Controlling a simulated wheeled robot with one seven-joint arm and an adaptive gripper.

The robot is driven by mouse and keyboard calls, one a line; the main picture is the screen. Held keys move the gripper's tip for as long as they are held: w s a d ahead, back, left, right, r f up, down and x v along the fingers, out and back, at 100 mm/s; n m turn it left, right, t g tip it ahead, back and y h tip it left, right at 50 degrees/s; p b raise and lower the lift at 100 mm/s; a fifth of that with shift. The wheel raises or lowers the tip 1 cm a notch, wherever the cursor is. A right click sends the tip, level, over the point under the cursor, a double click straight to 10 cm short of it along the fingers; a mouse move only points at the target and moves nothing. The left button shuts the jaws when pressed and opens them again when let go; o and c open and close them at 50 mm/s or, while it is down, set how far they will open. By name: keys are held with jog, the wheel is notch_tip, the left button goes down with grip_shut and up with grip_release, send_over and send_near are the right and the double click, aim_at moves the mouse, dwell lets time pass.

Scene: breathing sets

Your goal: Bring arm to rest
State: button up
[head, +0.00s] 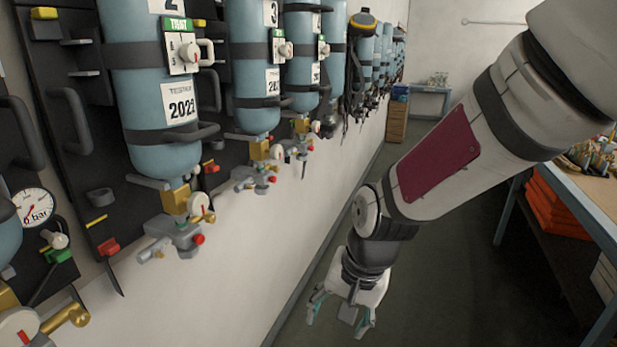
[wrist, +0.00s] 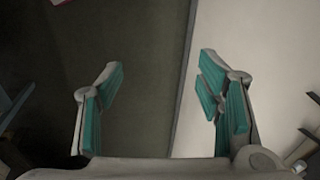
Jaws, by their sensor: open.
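My gripper (head: 340,318) hangs at the end of my arm at the lower middle of the head view, fingers pointing down over the floor. In the wrist view my gripper (wrist: 162,98) shows its two teal-padded fingers spread wide apart. Nothing is between them; behind them are the dark floor (wrist: 135,60) and the pale wall (wrist: 255,60). My arm reaches in from the upper right of the head view, bent downward at the wrist. The gripper is apart from the wall and from the breathing sets.
Blue breathing cylinders (head: 160,85) hang in a row on the left wall, with valves (head: 175,235) jutting out below. A workbench (head: 592,205) with orange items (head: 550,210) beneath stands at right. A wooden cabinet (head: 397,120) and small table (head: 430,90) stand far back. The aisle floor between is clear.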

jog(key=s+d+r+n+t+h+b, duration=0.2)
jog(key=s+d+r+n+t, duration=0.2)
jog(key=s+d+r, duration=0.6)
jog(key=d+r, duration=0.4)
jog(key=shift+s+r, duration=0.2)
jog(key=shift+s, duration=0.05)
dwell(1.8)
